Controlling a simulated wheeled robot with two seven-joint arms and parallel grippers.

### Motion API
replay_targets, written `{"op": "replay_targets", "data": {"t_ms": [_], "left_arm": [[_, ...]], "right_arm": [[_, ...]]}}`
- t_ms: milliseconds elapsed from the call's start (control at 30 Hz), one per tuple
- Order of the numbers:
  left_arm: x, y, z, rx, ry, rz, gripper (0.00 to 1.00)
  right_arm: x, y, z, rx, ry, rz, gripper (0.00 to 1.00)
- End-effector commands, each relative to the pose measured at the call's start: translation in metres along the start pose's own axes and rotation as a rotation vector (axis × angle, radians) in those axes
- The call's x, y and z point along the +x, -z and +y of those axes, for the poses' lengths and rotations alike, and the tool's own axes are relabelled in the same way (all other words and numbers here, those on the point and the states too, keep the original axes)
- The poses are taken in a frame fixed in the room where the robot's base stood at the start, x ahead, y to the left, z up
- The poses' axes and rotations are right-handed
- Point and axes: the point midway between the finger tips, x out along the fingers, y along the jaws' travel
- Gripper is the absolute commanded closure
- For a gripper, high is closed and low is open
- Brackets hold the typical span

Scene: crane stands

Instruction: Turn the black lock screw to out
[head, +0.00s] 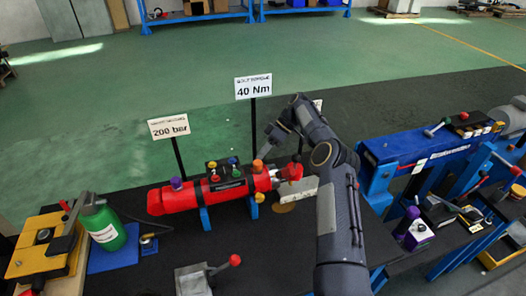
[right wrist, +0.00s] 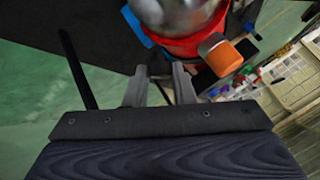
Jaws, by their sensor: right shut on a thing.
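The red cylinder unit (head: 225,190) lies on blue stands on the dark bench, with purple, green, blue and orange knobs on it. My right gripper (head: 267,146) is behind its right end in the head view. In the right wrist view its two grey fingers (right wrist: 162,84) are close together beside the red body (right wrist: 195,45), shut on a small dark part between them. I take this to be the black lock screw, but it is mostly hidden; the head view does not show it clearly. An orange knob (right wrist: 219,54) sits close to the fingers. My left gripper is not in view.
Signs reading 200 bar (head: 169,127) and 40 Nm (head: 253,87) stand on thin posts behind the unit. A green bottle (head: 105,228) is at left, a grey box with a red-knobbed lever (head: 195,280) in front, and a blue unit (head: 415,143) at right.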

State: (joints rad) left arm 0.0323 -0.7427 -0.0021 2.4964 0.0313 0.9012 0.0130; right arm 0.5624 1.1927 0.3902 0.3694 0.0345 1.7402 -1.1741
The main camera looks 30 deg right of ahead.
Motion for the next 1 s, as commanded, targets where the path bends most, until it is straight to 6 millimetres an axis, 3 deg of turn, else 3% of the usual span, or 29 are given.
{"op": "replay_targets", "data": {"t_ms": [567, 600, 733, 1000], "left_arm": [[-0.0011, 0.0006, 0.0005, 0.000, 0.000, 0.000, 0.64], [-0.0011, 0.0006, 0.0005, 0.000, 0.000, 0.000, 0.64], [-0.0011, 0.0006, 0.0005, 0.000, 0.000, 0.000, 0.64], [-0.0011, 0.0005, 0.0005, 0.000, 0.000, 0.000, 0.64]], "right_arm": [[0.0002, -0.0005, 0.0002, -0.015, 0.017, -0.003, 1.00], [0.0002, -0.0006, 0.0002, -0.015, 0.017, -0.003, 0.73], [0.0003, -0.0005, 0.0002, -0.015, 0.017, -0.003, 0.56], [0.0001, -0.0001, 0.0001, -0.015, 0.017, -0.002, 0.55]]}}
